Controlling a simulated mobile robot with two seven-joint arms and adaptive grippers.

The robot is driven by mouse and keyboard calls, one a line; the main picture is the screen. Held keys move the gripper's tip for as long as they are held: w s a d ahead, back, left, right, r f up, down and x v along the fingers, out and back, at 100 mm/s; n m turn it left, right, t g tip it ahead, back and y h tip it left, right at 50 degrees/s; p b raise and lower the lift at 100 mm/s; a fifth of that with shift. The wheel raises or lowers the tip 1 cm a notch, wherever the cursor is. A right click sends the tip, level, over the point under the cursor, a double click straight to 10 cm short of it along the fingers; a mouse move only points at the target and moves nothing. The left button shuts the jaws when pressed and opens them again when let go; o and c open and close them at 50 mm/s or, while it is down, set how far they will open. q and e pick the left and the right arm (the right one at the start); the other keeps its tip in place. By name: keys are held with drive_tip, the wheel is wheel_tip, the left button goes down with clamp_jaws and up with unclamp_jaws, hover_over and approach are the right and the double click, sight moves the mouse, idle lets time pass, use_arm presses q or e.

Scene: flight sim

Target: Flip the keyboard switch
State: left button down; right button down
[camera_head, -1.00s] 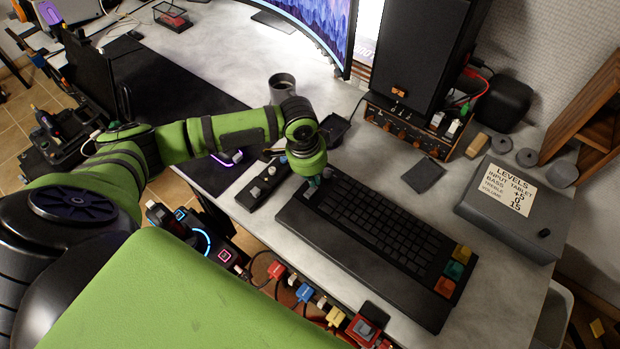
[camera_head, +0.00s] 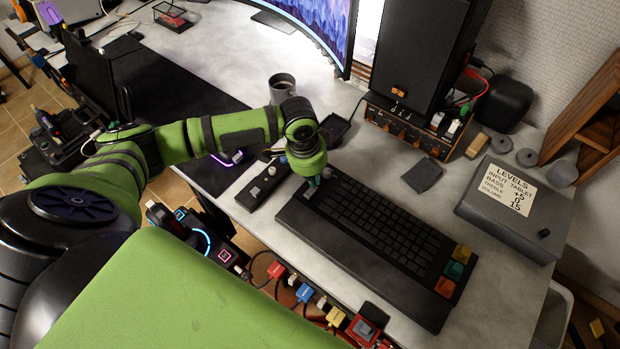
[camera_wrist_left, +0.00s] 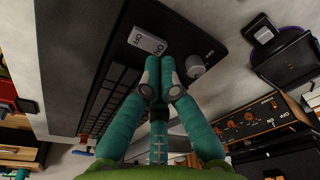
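A round grey knob (camera_wrist_left: 195,66) sits beside the switch and also shows in the head view (camera_head: 327,172). My left gripper (camera_wrist_left: 160,66) has its teal fingertips together with nothing between them, close by the ON end of the switch. I cannot tell whether they touch it. In the head view the left gripper (camera_head: 314,182) points down over that end.
A small control box (camera_head: 263,186) lies left of the keyboard. A grey box with a LEVELS note (camera_head: 510,205) stands at the right. A mug (camera_head: 283,88), a dark tray (camera_head: 335,129) and a speaker (camera_head: 415,55) are behind. Several coloured plugs line the desk's front edge.

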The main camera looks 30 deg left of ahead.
use_arm(q)
drive_tip(key=shift+f+b, duration=0.4)
drive_tip(key=shift+f, duration=0.65)
idle(0.6)
drive_tip(key=shift+r, duration=0.1)
wheel_tip(320, 180, up, 7)
drive_tip(key=p, duration=0.8)
drive_tip(key=shift+p, duration=0.35)
